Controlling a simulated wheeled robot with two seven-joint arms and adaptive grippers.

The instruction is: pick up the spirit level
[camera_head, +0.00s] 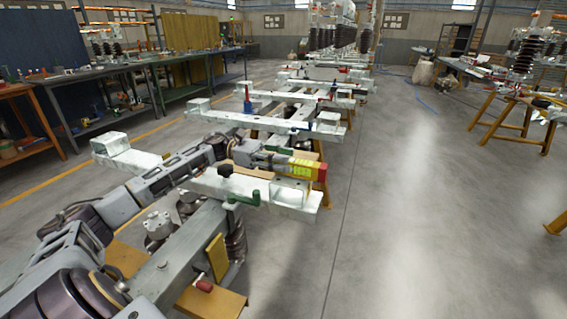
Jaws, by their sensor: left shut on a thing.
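The spirit level (303,168) is a short yellow bar with a red right end. It shows just above the nearest pale metal beam (220,188), around the middle of the view. My left arm comes in from the left, and its gripper (275,160) is shut on the level's left part. The fingers and wrist hide that part of the level. I cannot tell whether the level still touches the beam. My right gripper is not in view.
A green clamp-like piece (243,198) and a dark knob (225,170) sit on the nearest beam. More pale frames run away behind it, one with a blue bottle-like object (247,103). Workbenches (75,75) line the left. The floor (430,200) to the right is open.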

